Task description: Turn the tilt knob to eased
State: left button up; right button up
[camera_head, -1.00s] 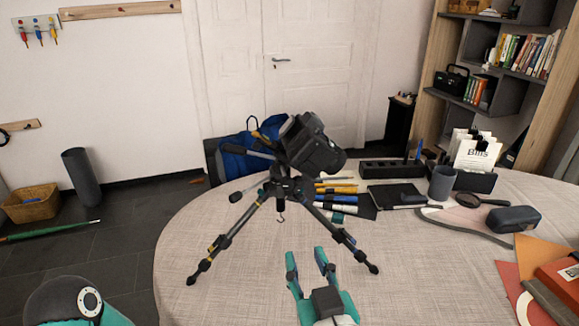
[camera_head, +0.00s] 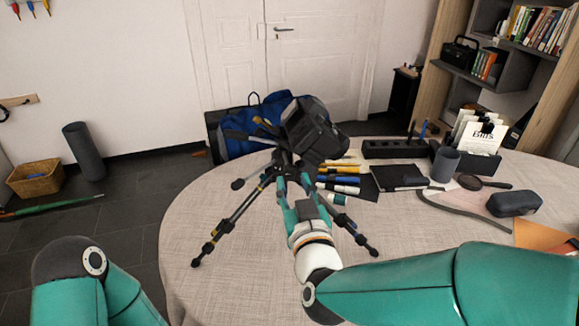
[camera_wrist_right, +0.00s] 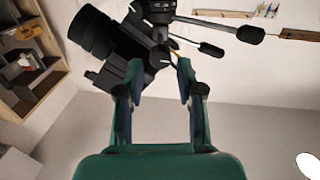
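A black camera (camera_head: 314,130) sits tilted on a tripod (camera_head: 234,217) on the round table. Two dark handles or knobs reach left from the tripod head, an upper one (camera_head: 235,135) and a lower one (camera_head: 238,184). They also show in the right wrist view, the larger (camera_wrist_right: 250,33) and the smaller (camera_wrist_right: 211,50). I cannot tell which is the tilt knob. My right gripper (camera_head: 293,182) is open just below the tripod head; in the right wrist view its fingers (camera_wrist_right: 158,82) are apart with nothing clearly between them. My left gripper is out of view.
Pens and markers (camera_head: 340,179), a black notebook (camera_head: 398,177), a grey cup (camera_head: 444,164) and a glasses case (camera_head: 514,203) lie to the right. A blue backpack (camera_head: 240,128) is behind the tripod. The table's left front (camera_head: 195,285) is clear.

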aim_at(290, 174)
jog(key=w, duration=0.2)
jog(key=w+a, duration=0.1)
jog(key=w, duration=0.2)
jog(key=shift+p, duration=0.3)
grip_shut()
